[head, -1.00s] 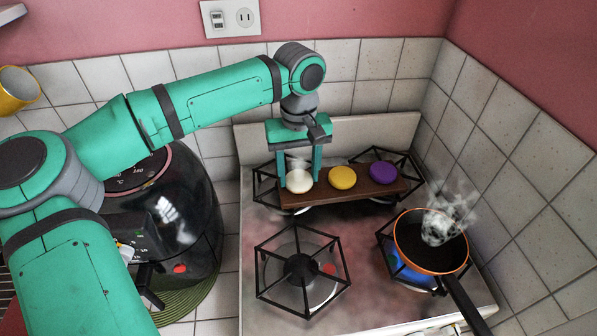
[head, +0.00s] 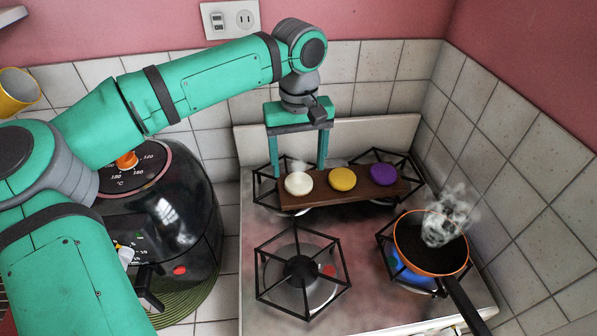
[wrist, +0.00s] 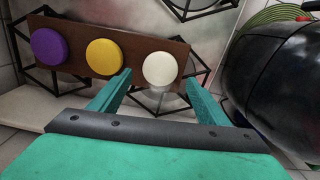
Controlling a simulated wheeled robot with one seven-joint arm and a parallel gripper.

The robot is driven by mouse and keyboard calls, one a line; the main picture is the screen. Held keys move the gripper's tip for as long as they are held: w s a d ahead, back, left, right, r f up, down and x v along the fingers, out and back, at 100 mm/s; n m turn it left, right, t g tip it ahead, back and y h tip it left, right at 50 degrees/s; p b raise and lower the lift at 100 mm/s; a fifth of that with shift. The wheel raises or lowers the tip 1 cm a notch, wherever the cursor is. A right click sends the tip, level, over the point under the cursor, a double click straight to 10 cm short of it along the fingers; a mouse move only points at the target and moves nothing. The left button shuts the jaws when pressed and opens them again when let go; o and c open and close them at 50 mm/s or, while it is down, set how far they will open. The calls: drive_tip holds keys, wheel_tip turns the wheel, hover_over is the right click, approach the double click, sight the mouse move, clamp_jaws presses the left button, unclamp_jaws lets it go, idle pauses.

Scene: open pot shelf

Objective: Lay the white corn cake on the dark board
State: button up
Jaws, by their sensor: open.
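The white corn cake (head: 299,183) lies on the left end of the dark board (head: 360,192), which rests over the back burners of the stove. In the wrist view the white cake (wrist: 160,68) lies flat on the board (wrist: 131,54), with no finger touching it. My gripper (head: 298,172) is open and empty, raised just above and behind the white cake. Its two fingers (wrist: 157,88) are spread wide on either side of the cake. A yellow cake (head: 342,179) and a purple cake (head: 383,173) lie on the same board to the right.
An orange-rimmed pan (head: 431,243) steams over a blue flame at the front right. An empty burner grate (head: 302,271) is at the front left. A black air fryer (head: 165,225) stands left of the stove. Tiled walls close in behind and right.

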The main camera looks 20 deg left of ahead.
sight(299, 180)
wheel_tip(299, 180, up, 8)
idle(0.5)
drive_tip(key=shift+d+f, duration=0.1)
